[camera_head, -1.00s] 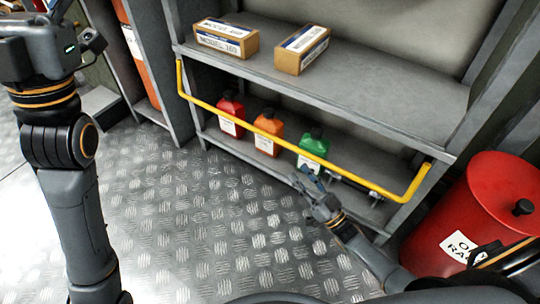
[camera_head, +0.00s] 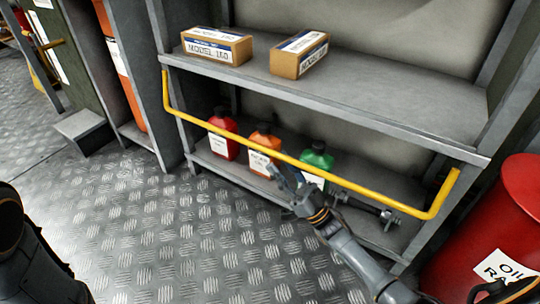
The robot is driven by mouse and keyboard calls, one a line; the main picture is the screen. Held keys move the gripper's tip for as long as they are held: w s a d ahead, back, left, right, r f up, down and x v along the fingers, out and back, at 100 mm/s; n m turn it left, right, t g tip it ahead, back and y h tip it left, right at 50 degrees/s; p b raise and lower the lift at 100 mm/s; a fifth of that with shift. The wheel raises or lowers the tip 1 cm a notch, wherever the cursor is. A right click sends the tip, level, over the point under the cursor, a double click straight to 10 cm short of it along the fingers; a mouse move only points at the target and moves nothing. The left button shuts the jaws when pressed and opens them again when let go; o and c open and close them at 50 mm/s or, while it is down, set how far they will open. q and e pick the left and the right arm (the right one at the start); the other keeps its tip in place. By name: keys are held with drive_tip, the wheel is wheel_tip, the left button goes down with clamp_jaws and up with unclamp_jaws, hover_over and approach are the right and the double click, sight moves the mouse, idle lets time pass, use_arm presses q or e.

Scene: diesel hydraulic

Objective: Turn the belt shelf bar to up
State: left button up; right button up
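The yellow belt shelf bar (camera_head: 345,182) hangs down in front of the shelf unit, its long span crossing below the upper shelf board and in front of the bottles. Its two ends join the shelf posts at left and right. My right gripper (camera_head: 282,171) reaches in from the lower right. Its fingers look spread and empty, with the tips just below the middle of the bar in the picture. I cannot tell whether they touch it. My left gripper is out of view; only a dark part of my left arm shows at the lower left.
Two cardboard boxes (camera_head: 217,47) (camera_head: 299,54) lie on the upper shelf (camera_head: 380,100). Red (camera_head: 223,134), orange (camera_head: 264,149) and green (camera_head: 317,163) bottles stand on the lower shelf. A red drum (camera_head: 520,215) stands at right. The metal floor (camera_head: 170,235) in front is clear.

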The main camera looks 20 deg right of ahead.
sight(270, 150)
drive_tip(key=shift+b+x, duration=0.55)
drive_tip(key=shift+x, duration=1.8)
clamp_jaws()
